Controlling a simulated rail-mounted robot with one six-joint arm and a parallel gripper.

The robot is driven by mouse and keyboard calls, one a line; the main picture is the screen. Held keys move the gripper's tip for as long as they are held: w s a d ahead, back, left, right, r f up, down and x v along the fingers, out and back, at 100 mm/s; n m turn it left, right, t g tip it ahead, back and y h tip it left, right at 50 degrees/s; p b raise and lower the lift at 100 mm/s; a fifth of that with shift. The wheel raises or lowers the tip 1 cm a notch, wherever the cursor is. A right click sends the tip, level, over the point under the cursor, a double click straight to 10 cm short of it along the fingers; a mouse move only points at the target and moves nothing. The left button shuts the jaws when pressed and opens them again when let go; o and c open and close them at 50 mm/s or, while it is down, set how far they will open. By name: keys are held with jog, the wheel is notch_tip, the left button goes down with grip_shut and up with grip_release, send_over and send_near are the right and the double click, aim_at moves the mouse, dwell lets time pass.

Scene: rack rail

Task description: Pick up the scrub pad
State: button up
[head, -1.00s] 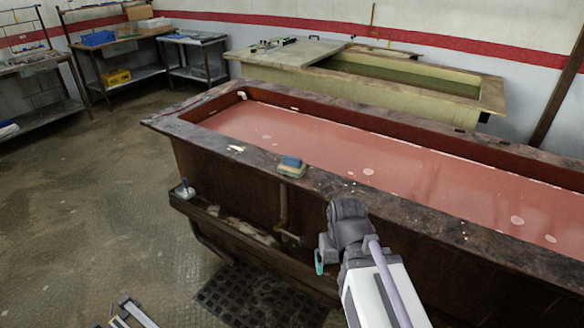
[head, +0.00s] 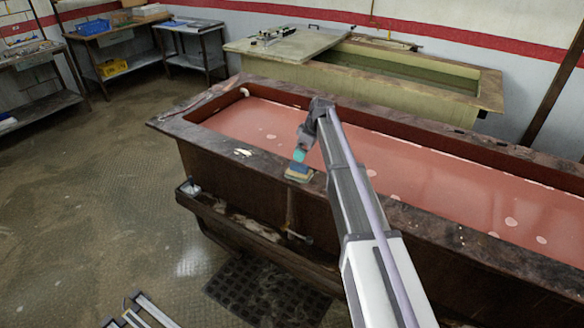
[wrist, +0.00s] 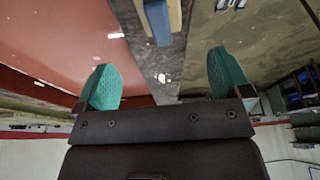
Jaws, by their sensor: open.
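The scrub pad, blue on top and tan below, lies on the near rim of the red-filled vat. In the head view the scrub pad (head: 297,174) shows just below my gripper (head: 299,156), which partly covers it. In the wrist view the scrub pad (wrist: 174,16) is at the top edge, cut off by the frame. My gripper (wrist: 166,78) has its two teal fingers wide apart there, with nothing held between them. The pad lies ahead of the fingertips, between their lines.
The vat's dark rim (head: 420,222) is narrow, with pinkish-red liquid (head: 430,180) on one side and a drop to the floor on the other. A pale chip (head: 243,153) lies on the rim to the left. A green-filled tank (head: 400,75) stands behind.

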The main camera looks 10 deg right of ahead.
aim_at(300, 165)
jog(key=shift+s+d, duration=0.2)
jog(key=shift+s, duration=0.05)
jog(key=b+x, duration=1)
jog(key=x, duration=0.1)
jog(key=shift+f+b, duration=0.15)
jog(key=shift+b, duration=0.25)
jog(key=shift+r, duration=0.25)
jog(key=shift+c, duration=0.3)
jog(key=c, duration=1)
jog(key=shift+p, duration=0.3)
